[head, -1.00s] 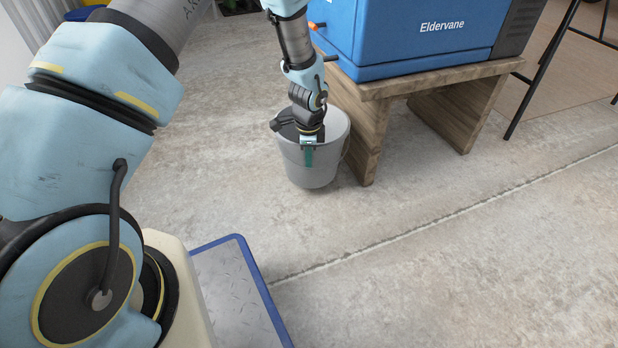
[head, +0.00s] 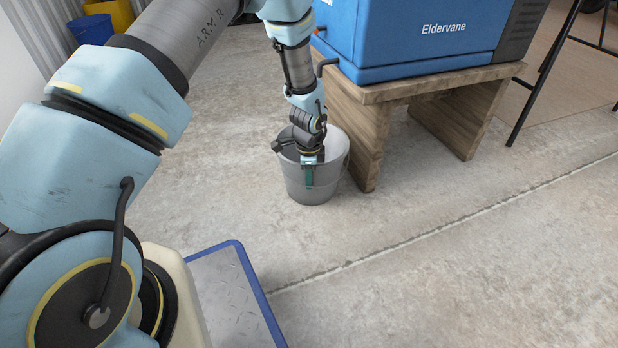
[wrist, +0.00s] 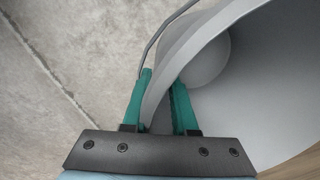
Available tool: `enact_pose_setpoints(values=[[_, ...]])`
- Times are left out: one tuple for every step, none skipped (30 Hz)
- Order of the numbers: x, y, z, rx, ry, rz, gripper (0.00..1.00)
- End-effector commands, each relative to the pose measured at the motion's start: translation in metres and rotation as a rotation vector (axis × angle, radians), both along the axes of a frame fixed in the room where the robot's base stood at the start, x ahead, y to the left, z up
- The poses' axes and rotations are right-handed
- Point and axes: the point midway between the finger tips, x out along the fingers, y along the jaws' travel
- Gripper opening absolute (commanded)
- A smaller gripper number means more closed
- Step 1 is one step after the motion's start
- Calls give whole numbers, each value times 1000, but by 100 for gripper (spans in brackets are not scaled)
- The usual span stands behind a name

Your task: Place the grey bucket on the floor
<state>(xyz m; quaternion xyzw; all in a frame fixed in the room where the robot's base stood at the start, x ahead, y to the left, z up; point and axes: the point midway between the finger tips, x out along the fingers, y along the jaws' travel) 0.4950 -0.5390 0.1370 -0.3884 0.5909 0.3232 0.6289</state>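The grey bucket (head: 322,188) is upright beside the left leg of the wooden bench, in the middle of the head view. My gripper (head: 309,176) is shut on its near rim. In the wrist view one green finger of my gripper (wrist: 162,85) is outside the bucket wall (wrist: 230,28) and the other is inside. The bucket's thin wire handle curves past the outer finger. The bucket's base is at or close to the concrete floor (head: 430,275); I cannot tell if it touches. Part of the inside is hidden by my wrist.
A wooden bench (head: 366,140) carries a blue Eldervane machine (head: 410,35) just right of the bucket. Blue (head: 90,30) and yellow (head: 112,10) containers stand at the far left. A dark metal stand leg (head: 545,70) is at right. Floor in front is clear.

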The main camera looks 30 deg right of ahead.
Motion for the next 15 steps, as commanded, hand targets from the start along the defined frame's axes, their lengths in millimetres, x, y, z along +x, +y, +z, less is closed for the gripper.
enact_pose_setpoints(values=[[0,0,0,0,0,0,33],[0,0,0,0,0,0,33],[0,0,0,0,0,0,33],[0,0,0,0,0,0,33],[0,0,0,0,0,0,33],[0,0,0,0,0,0,33],[0,0,0,0,0,0,33],[0,0,0,0,0,0,33],[0,0,1,0,0,0,33],[0,0,3,0,0,0,33],[0,0,5,0,-1,0,33],[0,0,10,0,-1,0,33],[0,0,14,-1,0,0,33],[-1,0,19,-2,-1,0,33],[-1,0,27,-2,-1,0,33]])
